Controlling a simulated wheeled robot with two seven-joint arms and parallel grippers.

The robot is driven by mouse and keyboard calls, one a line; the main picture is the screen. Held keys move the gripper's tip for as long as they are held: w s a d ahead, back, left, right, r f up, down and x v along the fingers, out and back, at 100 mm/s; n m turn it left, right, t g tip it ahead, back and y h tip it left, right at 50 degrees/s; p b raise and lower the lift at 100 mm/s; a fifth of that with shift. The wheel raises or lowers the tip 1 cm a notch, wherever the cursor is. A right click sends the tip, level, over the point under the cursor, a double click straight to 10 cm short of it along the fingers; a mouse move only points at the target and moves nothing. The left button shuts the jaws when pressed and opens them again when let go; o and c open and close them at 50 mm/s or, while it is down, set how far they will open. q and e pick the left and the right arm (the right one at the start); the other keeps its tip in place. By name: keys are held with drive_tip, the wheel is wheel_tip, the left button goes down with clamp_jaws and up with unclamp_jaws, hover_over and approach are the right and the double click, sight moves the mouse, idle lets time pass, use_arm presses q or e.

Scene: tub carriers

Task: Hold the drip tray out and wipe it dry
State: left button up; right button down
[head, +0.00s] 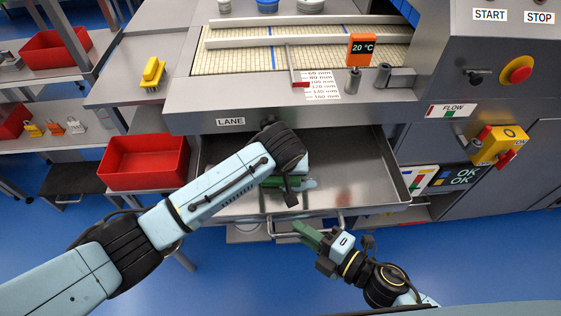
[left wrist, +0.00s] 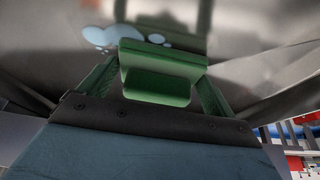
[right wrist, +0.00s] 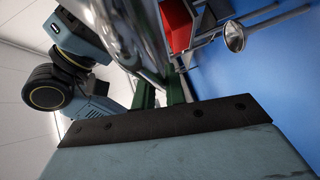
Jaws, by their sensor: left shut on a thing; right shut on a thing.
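The steel drip tray (head: 350,165) is pulled out from under the machine, its interior facing up. My left gripper (head: 284,184) is over the tray, shut on a green wiping block (left wrist: 158,72) that is low at the tray floor; whether it touches is hard to tell. Pale blue wet patches (left wrist: 100,38) lie beside the block, and one also shows right of the gripper in the head view (head: 309,183). My right gripper (head: 297,230) is shut on the tray's front bar handle (head: 272,232). The grip itself is partly hidden in the right wrist view.
Red bins (head: 143,162) stand left of the tray, with a yellow brush (head: 152,72) on a side shelf. The machine overhangs the tray's back, with an orange temperature sign (head: 361,48) and a red stop button (head: 517,69). The blue floor in front is clear.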

sight(293, 182)
use_arm(q)
drive_tip(key=s, duration=0.2)
drive_tip(key=shift+s+f, duration=0.1)
drive_tip(key=shift+s, duration=0.2)
use_arm(e)
drive_tip(key=shift+s, duration=0.1)
use_arm(q)
drive_tip(key=shift+w, duration=1.75)
drive_tip(key=shift+d, duration=1.5)
drive_tip(key=shift+s+a, duration=0.1)
drive_tip(key=shift+s, duration=1.8)
drive_tip(key=shift+w, duration=2)
drive_tip(key=shift+s+d, duration=0.1)
drive_tip(key=shift+d, duration=1.15)
drive_tip(key=shift+s+d, duration=0.1)
drive_tip(key=shift+d, duration=0.15)
drive_tip(key=shift+s, duration=1.65)
drive_tip(key=w, duration=0.3)
drive_tip(key=shift+w+a, duration=0.1)
drive_tip(key=shift+w, duration=0.05)
drive_tip(key=shift+w+r, duration=0.15)
drive_tip(key=shift+r, duration=0.05)
wheel_tip(293, 182, up, 8)
drive_tip(key=shift+f, duration=0.1)
